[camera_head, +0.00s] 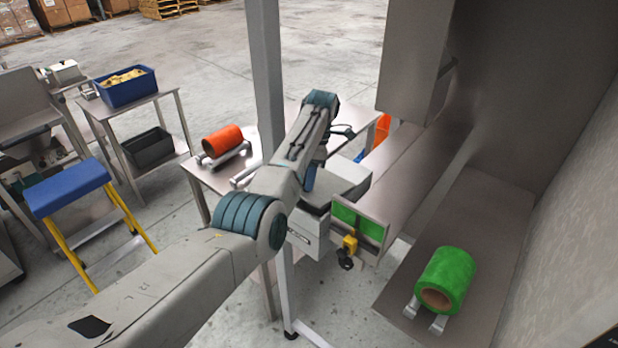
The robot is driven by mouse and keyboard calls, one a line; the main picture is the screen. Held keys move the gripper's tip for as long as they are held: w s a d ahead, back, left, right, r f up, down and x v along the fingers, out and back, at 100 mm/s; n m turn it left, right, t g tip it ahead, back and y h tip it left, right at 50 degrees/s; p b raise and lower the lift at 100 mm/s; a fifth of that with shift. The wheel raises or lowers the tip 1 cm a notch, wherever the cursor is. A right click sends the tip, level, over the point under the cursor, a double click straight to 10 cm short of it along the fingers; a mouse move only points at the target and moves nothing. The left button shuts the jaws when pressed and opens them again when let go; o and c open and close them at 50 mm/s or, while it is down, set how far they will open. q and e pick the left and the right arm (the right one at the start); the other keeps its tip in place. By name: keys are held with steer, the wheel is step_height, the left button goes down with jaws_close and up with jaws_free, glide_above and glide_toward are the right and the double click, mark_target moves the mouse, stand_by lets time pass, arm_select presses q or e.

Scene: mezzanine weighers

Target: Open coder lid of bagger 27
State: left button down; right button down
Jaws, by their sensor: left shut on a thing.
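My left arm reaches in from the lower left, over the frame post, and bends down at its far end. My left gripper (310,178) is partly hidden behind my own arm, at the pale grey coder box (342,184). Its fingertips do not show clearly; it seems shut on the coder lid, at the top of this box. How far the lid is raised I cannot tell. A dark handle shows on the box's front, low beside my arm. A green-faced panel (358,222) with a yellow and black knob (349,246) stands right of the box. My right gripper is out of view.
A grey upright post (267,80) stands close to my arm. A green roll (444,280) lies on the metal shelf at right; an orange roll (222,140) lies on a table at left. A blue-topped step stool (67,187) and a blue bin (126,88) are farther left.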

mark_target(315, 186)
arm_select(q)
steer(key=c, duration=1.1)
jaws_free()
steer(key=shift+o, duration=0.2)
steer(key=shift+w+r+b, duration=0.2)
steer(key=shift+r+b, duration=0.35)
steer(key=shift+r, duration=0.05)
steer(key=b+v, duration=0.2)
steer(key=v, duration=0.7)
steer(key=shift+r+b, duration=0.3)
steer(key=shift+b, duration=0.1)
steer(key=shift+d, duration=0.1)
steer(key=shift+c, duration=0.4)
